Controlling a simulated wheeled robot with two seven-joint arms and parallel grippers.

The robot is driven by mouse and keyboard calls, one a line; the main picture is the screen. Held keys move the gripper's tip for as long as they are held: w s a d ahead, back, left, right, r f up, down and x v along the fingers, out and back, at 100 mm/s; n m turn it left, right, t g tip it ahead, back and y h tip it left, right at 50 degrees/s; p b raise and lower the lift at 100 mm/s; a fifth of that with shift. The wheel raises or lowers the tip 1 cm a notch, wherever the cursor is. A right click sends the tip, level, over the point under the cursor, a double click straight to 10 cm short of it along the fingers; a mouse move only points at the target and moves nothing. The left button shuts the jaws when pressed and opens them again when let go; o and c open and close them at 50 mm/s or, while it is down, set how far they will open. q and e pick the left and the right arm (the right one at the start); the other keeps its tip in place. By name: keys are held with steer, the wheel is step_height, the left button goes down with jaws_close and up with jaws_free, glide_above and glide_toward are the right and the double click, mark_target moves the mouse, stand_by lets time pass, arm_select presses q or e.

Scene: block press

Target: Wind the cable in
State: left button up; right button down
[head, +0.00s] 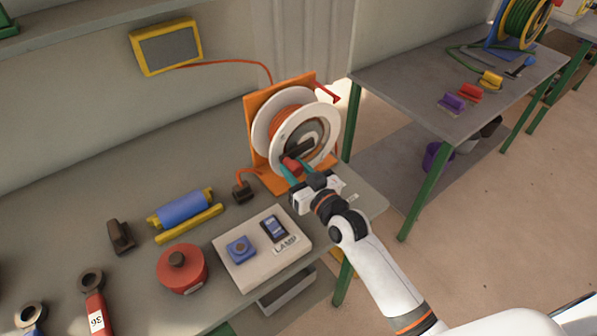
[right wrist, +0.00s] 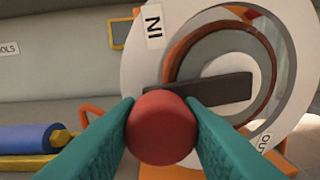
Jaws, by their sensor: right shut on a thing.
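A cable reel with white side discs (head: 327,128) stands in an orange frame (head: 257,125) at the back right of the workbench. Orange cable (head: 285,123) is wound on its drum. A dark crank arm (right wrist: 215,90) crosses the reel's face and carries a red knob (right wrist: 160,127). My right gripper (head: 297,170) is shut on the red knob, with one teal finger on each side. In the right wrist view, labels reading "IN" (right wrist: 153,26) and partly "OU" (right wrist: 265,141) show on the disc. My left gripper is not in view.
A brown plug (head: 242,191) on an orange cord lies left of the reel. A panel labelled LAMP (head: 240,270), a red round weight (head: 182,268) and a blue roller (head: 184,208) lie nearer. A yellow-framed screen (head: 167,46) hangs on the wall. Another table (head: 400,85) stands right.

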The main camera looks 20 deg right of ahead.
mark_target(290, 136)
step_height(290, 136, up, 2)
steer(key=m+p, duration=0.2)
steer(key=shift+r+m, duration=0.25)
steer(key=shift+m, duration=0.15)
steer(key=shift+d+r+m+p, duration=0.2)
steer(key=shift+r+m+p, duration=0.3)
steer(key=shift+m+p, duration=0.4)
steer(key=shift+w+d+r+m+p, duration=0.15)
steer(key=shift+r+m+p, duration=0.2)
steer(key=shift+m, duration=0.2)
steer(key=shift+w+d+r+m+p, duration=0.15)
steer(key=shift+r+m+p, duration=0.2)
steer(key=shift+m, duration=0.2)
steer(key=shift+d+r+m+p, duration=0.25)
steer(key=shift+r+m+p, duration=0.05)
steer(key=shift+m, duration=0.35)
steer(key=shift+d+r+m+p, duration=0.25)
steer(key=shift+m, duration=0.4)
steer(key=shift+w, duration=0.1)
steer(key=c, duration=1)
jaws_free()
steer(key=shift+o, duration=0.2)
